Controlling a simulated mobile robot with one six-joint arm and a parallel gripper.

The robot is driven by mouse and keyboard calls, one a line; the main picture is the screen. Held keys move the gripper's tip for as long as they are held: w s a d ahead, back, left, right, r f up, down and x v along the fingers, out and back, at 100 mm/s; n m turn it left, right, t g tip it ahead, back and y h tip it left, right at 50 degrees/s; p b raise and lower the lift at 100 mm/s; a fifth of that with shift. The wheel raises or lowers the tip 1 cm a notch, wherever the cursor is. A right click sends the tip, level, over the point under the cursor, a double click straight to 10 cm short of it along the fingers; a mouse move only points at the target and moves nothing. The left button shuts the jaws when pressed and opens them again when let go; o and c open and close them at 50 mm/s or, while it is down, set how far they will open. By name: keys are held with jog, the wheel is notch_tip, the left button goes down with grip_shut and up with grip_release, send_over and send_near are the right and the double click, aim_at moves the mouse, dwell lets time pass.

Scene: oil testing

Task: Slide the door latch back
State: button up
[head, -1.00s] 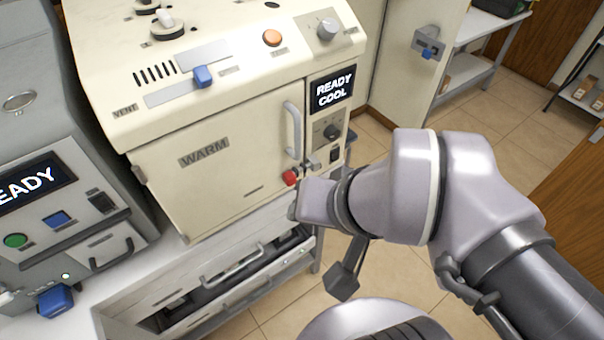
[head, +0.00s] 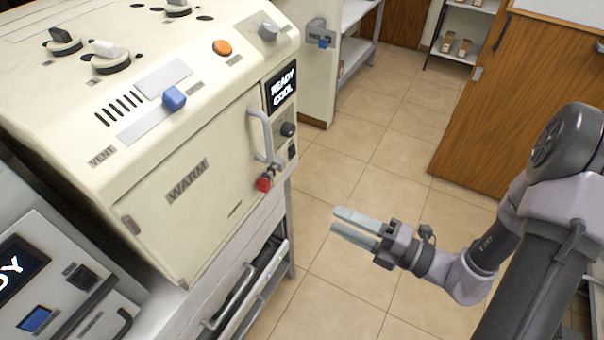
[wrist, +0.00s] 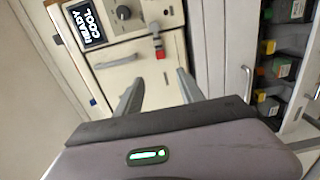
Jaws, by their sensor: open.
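The door latch is a red knob (head: 263,184) on a small metal fitting at the right edge of the cream WARM door (head: 200,190), just below the door handle (head: 260,136). The door looks closed. The red knob also shows in the wrist view (wrist: 160,53), beyond the fingers and between them. My gripper (head: 338,220) is open and empty, in the air to the right of the latch and apart from it. Its two fingers also frame the wrist view (wrist: 159,78).
A READY COOL display (head: 282,88) sits above a dark knob (head: 288,129) beside the door. A drawer unit (head: 240,290) stands below the oven. Another latch with a blue part (head: 325,42) is on a panel behind. Tiled floor is free around my gripper; a wooden cabinet (head: 490,110) stands right.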

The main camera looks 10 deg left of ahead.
aim_at(268, 187)
jog(key=b+x, duration=0.3)
jog(key=x, duration=1.4)
jog(key=shift+w+a+b, duration=0.1)
jog(key=shift+a+b, duration=0.2)
jog(key=shift+b, duration=0.05)
grip_shut()
